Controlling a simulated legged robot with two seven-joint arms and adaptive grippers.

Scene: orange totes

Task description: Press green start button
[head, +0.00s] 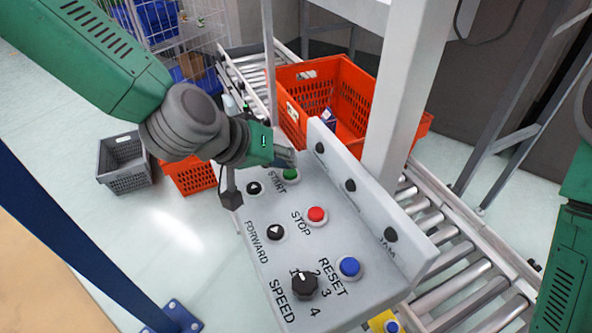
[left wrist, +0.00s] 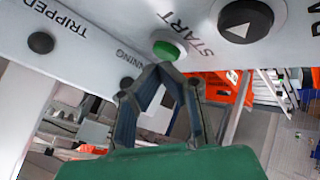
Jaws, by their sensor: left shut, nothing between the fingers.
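The green START button (head: 290,175) is at the far end of the grey control panel (head: 245,225). My left gripper (head: 287,158) is over that end of the panel, close to the button. In the left wrist view, the green button (left wrist: 167,50) shows just beyond my left fingertips (left wrist: 158,68), which are shut together with nothing between them. The fingertips overlap the button's lower edge in that view; I cannot tell whether they touch it. My right gripper is out of view; only green parts of my right arm show at the right edge.
The panel also has a red STOP button (head: 317,215), a blue RESET button (head: 349,267), a black SPEED knob (head: 304,284) and black buttons. An upright plate (head: 372,205) runs along its right side. A white post (head: 405,100) and a roller conveyor (head: 465,265) stand beyond.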

